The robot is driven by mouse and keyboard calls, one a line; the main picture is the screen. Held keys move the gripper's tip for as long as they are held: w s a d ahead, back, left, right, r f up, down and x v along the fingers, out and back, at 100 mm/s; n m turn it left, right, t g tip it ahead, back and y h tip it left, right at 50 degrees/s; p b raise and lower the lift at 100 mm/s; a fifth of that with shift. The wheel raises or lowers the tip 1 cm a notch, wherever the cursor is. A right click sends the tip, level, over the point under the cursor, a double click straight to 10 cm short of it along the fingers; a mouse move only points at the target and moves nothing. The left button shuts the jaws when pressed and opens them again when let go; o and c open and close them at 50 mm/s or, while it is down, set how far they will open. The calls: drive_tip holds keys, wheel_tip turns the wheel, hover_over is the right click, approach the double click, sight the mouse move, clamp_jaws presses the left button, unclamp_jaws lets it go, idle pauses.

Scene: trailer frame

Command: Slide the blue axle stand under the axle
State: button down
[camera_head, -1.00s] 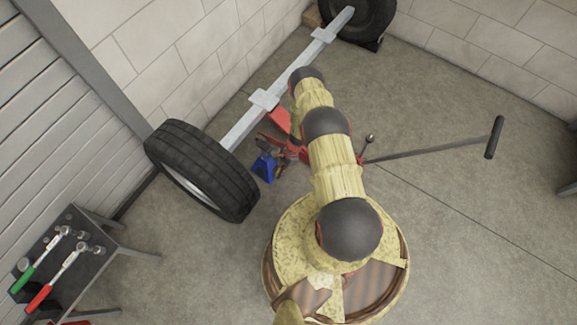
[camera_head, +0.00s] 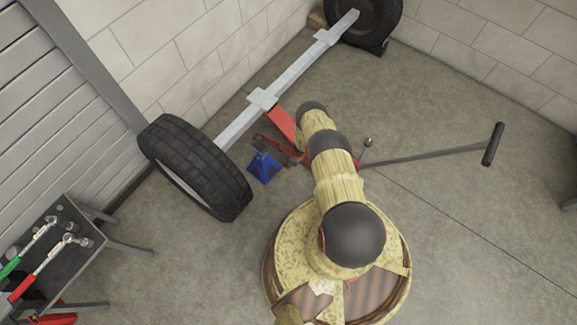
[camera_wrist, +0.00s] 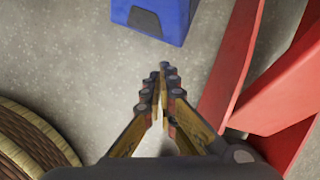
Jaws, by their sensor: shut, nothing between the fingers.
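The blue axle stand (camera_head: 264,167) stands on the floor in the head view, just inside the near tyre and to the near side of the grey axle (camera_head: 284,85). It is not under the axle. In the wrist view its blue base (camera_wrist: 152,18) shows at the top, cut off by the frame edge. My gripper (camera_wrist: 158,72) is shut and empty, low over the floor, with a visible gap between its fingertips and the stand. In the head view my arm hides most of the gripper.
A red floor jack (camera_head: 282,122) is under the axle, close right of the stand; its red frame (camera_wrist: 262,80) lies right of my gripper. Its long handle (camera_head: 430,155) reaches right. The near tyre (camera_head: 195,167) is left of the stand. A tool table (camera_head: 62,250) stands lower left.

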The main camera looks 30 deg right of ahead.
drive_tip(key=b+x, duration=0.3)
drive_tip(key=x, duration=0.3)
drive_tip(key=shift+f+b, duration=0.1)
drive_tip(key=shift+b, duration=0.2)
drive_tip(key=shift+w+a+r+b, duration=0.25)
drive_tip(key=shift+w+a+b, duration=0.2)
drive_tip(key=shift+w+a, duration=0.5)
drive_tip(key=shift+w+a+r, duration=0.15)
drive_tip(key=shift+w+a, duration=0.1)
drive_tip(key=shift+w, duration=0.35)
